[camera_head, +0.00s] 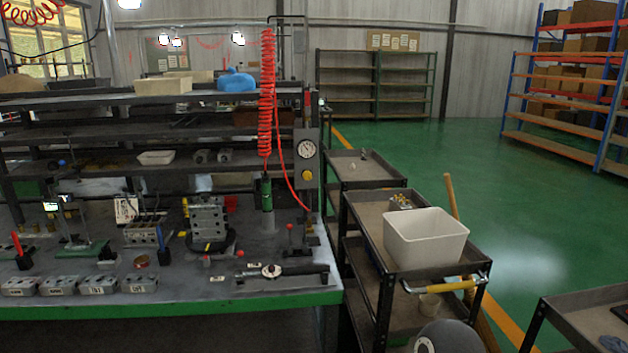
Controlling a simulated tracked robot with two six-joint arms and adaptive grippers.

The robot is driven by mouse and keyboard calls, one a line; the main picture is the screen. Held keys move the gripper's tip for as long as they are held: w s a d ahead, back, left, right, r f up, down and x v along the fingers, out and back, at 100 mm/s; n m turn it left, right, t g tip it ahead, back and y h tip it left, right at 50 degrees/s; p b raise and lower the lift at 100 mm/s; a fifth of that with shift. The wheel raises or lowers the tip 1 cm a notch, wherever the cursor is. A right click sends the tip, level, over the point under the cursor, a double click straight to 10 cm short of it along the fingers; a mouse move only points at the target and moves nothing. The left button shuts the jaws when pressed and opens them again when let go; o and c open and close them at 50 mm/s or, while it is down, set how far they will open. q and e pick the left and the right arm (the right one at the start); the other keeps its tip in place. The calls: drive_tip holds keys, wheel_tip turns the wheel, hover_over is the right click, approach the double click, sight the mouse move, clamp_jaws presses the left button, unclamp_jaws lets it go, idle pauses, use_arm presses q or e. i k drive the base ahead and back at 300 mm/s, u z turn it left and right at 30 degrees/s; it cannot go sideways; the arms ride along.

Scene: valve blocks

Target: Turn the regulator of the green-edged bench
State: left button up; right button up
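The green-edged bench (180,309) fills the left half of the head view. At its right end, a grey regulator panel (307,139) is fixed to the upright post. It carries a round white gauge (306,149) with a yellow knob (307,175) below it. A red hose runs down beside the panel. The knob's turn position is too small to read. Neither of my grippers shows, so nothing is seen touching the regulator.
Valve blocks (103,285), hand tools and a torque wrench (285,271) lie on the bench. A coiled red hose (266,95) hangs left of the regulator. A cart (375,262) with a white bin (426,239) stands right of the bench. Green floor (470,170) is open beyond.

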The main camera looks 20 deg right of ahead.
sight(307, 175)
drive_tip(key=z, duration=0.1)
drive_tip(key=i, duration=1)
drive_tip(key=u, duration=0.1)
